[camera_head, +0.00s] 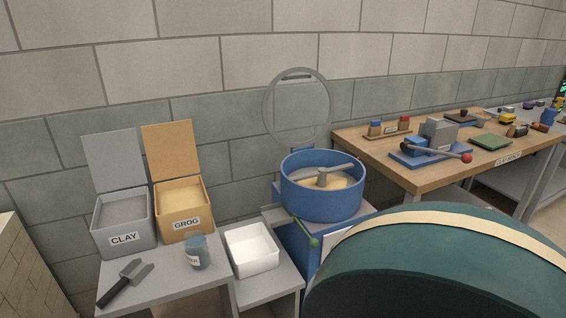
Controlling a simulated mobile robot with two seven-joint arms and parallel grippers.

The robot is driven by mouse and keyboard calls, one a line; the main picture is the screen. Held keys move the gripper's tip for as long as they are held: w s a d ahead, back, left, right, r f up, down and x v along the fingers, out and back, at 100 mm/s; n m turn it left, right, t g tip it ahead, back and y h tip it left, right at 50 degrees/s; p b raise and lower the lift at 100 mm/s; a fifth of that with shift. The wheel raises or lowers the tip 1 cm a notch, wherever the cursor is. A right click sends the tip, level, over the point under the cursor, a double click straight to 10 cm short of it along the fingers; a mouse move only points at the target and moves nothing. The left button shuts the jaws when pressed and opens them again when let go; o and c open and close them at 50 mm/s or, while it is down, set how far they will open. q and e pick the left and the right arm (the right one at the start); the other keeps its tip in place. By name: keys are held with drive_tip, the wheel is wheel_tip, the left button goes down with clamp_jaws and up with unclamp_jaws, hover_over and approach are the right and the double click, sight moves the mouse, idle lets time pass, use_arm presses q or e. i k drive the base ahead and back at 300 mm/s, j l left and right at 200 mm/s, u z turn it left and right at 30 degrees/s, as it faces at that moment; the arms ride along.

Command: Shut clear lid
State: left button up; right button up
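The clear lid (297,106) is a round see-through disc with a grey rim and a small handle bar near its top. It stands upright, open, at the back of the blue mixer drum (324,201). The drum's top is uncovered, and a grey mixing arm (323,175) and tan material (336,184) show inside. The drum sits on a blue base, and a lever with a green knob (313,242) sticks out at its front. Neither of my grippers is in view.
A grey CLAY box (123,239) and an orange GROG box (186,223), lids open, stand left with a trowel (125,283) and a jar (198,252). A white bin (252,249) sits beside the mixer. A wooden bench (425,178) with tools stands right.

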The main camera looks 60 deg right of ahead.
sight(282, 76)
drive_tip(key=l+z, duration=0.1)
drive_tip(key=z, duration=0.7)
drive_tip(key=i+l+z, duration=0.1)
drive_tip(key=z, duration=0.75)
drive_tip(key=i+l+z, duration=0.1)
drive_tip(key=z, duration=0.3)
